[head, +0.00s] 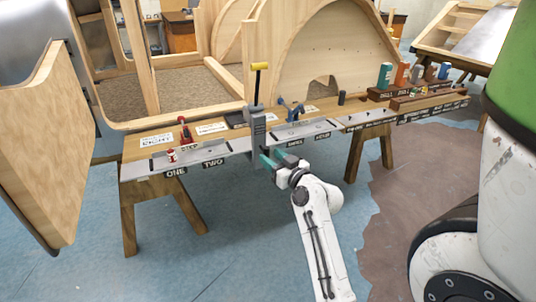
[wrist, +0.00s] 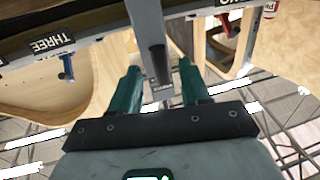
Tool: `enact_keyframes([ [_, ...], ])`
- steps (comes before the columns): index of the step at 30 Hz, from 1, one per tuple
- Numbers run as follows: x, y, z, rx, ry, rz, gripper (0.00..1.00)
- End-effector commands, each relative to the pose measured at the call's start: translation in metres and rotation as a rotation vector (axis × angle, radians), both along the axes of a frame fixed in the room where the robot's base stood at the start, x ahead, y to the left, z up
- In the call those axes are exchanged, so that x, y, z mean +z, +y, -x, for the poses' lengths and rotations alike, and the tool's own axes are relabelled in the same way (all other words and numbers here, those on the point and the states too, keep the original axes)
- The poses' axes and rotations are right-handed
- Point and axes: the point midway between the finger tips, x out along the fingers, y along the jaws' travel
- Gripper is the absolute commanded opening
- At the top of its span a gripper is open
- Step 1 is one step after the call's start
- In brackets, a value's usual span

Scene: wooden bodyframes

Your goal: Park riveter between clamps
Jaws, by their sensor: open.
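A tall grey tool with a yellow top handle (head: 258,115), which looks like the riveter, stands upright at the bench's front edge between labels TWO and THREE. A red clamp-like tool (head: 185,131) is to its left and a blue one (head: 291,111) to its right; the blue one also shows in the wrist view (wrist: 66,68). My gripper (head: 266,158) is open at the grey tool's lower part, below the bench top. In the wrist view a grey bar (wrist: 146,30) lies beyond and between the teal fingertips (wrist: 157,75). I cannot tell whether they touch it.
The narrow bench (head: 215,165) on wooden trestles carries a small red-and-white can (head: 171,156), a dark cylinder (head: 341,98) and a rack with several bottles (head: 385,92) at right. Wooden frames (head: 325,60) stand behind.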

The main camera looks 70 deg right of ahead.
Motion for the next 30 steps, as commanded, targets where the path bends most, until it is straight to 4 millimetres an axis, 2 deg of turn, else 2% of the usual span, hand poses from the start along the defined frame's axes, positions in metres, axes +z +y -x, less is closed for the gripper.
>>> enact_keyframes([
  [6,-0.001,0.027,0.035,-0.002,0.002,-0.001,0.46],
  [12,0.0,0.042,0.054,-0.001,0.0,0.0,0.46],
  [30,0.0,0.046,0.059,-0.001,0.0,0.0,0.46],
])
